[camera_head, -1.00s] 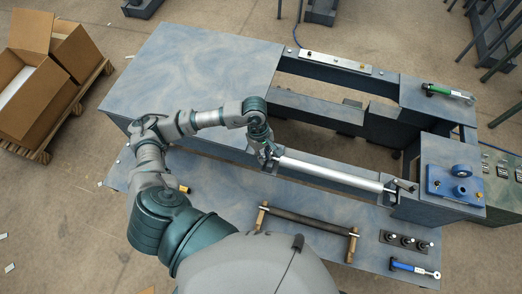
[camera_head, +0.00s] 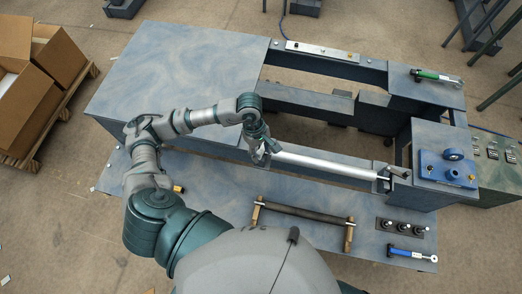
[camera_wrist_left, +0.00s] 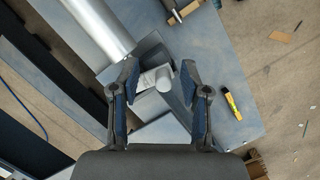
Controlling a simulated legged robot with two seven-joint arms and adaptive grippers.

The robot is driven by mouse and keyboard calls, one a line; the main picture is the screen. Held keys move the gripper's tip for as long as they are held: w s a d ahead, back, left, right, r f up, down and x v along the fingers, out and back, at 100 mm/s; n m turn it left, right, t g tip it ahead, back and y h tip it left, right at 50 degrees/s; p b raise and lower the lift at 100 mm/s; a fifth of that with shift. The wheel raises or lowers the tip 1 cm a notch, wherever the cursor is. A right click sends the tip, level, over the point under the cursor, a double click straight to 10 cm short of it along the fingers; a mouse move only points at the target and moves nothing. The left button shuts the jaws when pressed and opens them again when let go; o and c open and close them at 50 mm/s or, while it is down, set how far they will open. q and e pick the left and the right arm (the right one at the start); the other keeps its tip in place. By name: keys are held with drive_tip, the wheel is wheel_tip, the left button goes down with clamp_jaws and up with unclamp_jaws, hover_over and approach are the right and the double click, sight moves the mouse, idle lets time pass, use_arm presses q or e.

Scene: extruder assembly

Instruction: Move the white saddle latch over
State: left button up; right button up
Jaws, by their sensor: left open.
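The white saddle latch (camera_wrist_left: 155,79) shows in the left wrist view as a pale, rounded handle at the end of the silver roller. It lies between the two fingers of my left gripper (camera_wrist_left: 159,73). The fingers stand apart on either side of it, and I cannot tell whether either touches it. In the head view my left gripper (camera_head: 260,147) is at the left end of the silver roller (camera_head: 325,164) and mostly hides the latch there. A similar small latch (camera_head: 399,172) is at the roller's right end. My right gripper is not in view.
A dark bar with wooden end pieces (camera_head: 302,212) lies on the front shelf. A blue block (camera_head: 447,170) sits on the right housing. The large left tabletop (camera_head: 175,75) is clear.

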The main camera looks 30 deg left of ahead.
use_arm(q)
drive_tip(key=shift+r+p, duration=1.6)
drive_tip(key=shift+r, duration=1.45)
drive_tip(key=v, duration=1.1)
drive_tip(key=shift+a+r, duration=0.15)
drive_tip(key=shift+r, duration=0.2)
drive_tip(key=shift+w, duration=0.1)
